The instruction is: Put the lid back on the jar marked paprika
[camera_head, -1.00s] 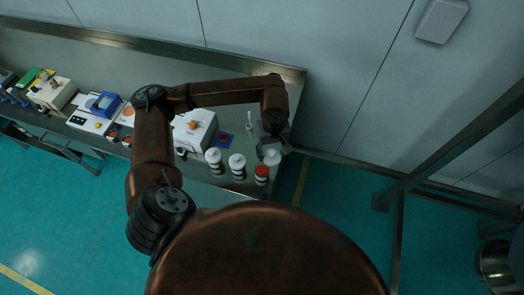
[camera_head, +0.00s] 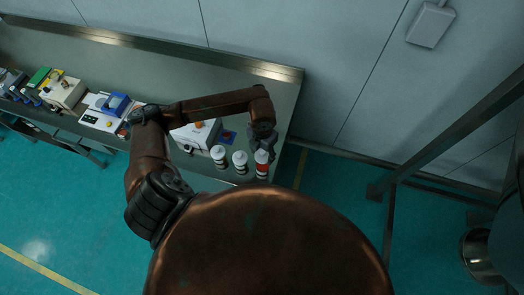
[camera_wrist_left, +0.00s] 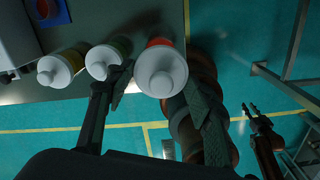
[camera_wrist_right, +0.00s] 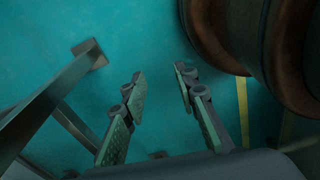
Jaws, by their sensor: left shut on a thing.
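The jar with red contents (camera_head: 262,170) stands at the right end of the row of jars, near the bench's right end. It is the paprika-coloured one; no label can be read. A white lid (camera_wrist_left: 160,70) is over its top, with red showing behind it in the left wrist view. My left gripper (camera_head: 262,147) is shut on this lid, one finger on each side. I cannot tell whether the lid is fully seated or just above the rim. My right gripper (camera_wrist_right: 160,84) is open and empty, over the floor.
Two other white-lidded jars, the middle one (camera_head: 240,161) and the left one (camera_head: 218,154), stand close on the left. A white machine (camera_head: 190,137) and a blue item (camera_head: 228,136) are behind them. The bench (camera_head: 283,115) ends just right of the jars. A metal frame (camera_head: 420,150) stands further right.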

